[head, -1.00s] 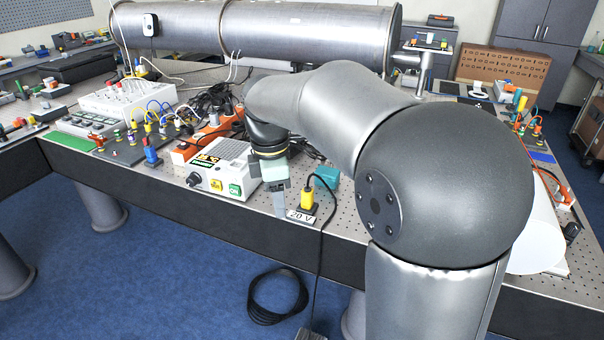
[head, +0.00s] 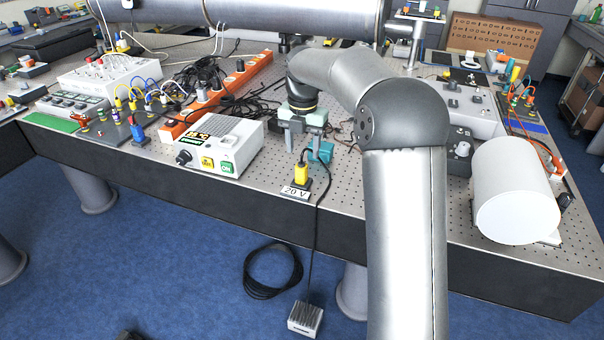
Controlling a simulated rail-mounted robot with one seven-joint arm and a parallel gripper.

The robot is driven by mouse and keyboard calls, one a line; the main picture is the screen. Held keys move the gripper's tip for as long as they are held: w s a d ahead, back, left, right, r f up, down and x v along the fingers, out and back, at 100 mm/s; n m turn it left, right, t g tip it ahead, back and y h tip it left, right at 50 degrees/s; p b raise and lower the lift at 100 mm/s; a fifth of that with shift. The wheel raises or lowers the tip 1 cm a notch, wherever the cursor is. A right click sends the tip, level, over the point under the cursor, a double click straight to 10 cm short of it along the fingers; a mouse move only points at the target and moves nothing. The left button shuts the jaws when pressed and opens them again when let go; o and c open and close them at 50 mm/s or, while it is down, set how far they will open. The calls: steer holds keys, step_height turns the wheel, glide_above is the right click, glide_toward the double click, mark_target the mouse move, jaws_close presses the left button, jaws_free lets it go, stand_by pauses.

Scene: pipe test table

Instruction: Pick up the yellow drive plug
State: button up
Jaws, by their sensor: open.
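The yellow drive plug (head: 301,172) stands upright near the table's front edge, just behind a white "20 V" label (head: 295,193). A black cable runs from it over the edge to the floor. My gripper (head: 302,144) is open and empty, pointing down above and behind the plug in the picture. Its fingers are apart, and I see no contact with the plug. A teal block (head: 321,154) sits behind the plug, partly hidden by the gripper.
A white control box (head: 228,140) with yellow and green buttons stands left of the plug. A blue plug (head: 138,134) and an orange power strip (head: 190,118) are farther left. A large white cylinder (head: 510,195) lies at right.

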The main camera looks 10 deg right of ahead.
mark_target(302, 165)
step_height(302, 165, down, 3)
steer(key=shift+r, duration=0.1)
steer(key=f, duration=0.4)
steer(key=shift+s+a+f+p, duration=0.1)
steer(key=shift+s+a+p, duration=0.2)
steer(key=shift+p, duration=0.1)
steer(key=shift+f, duration=0.6)
steer(key=c, duration=1.1)
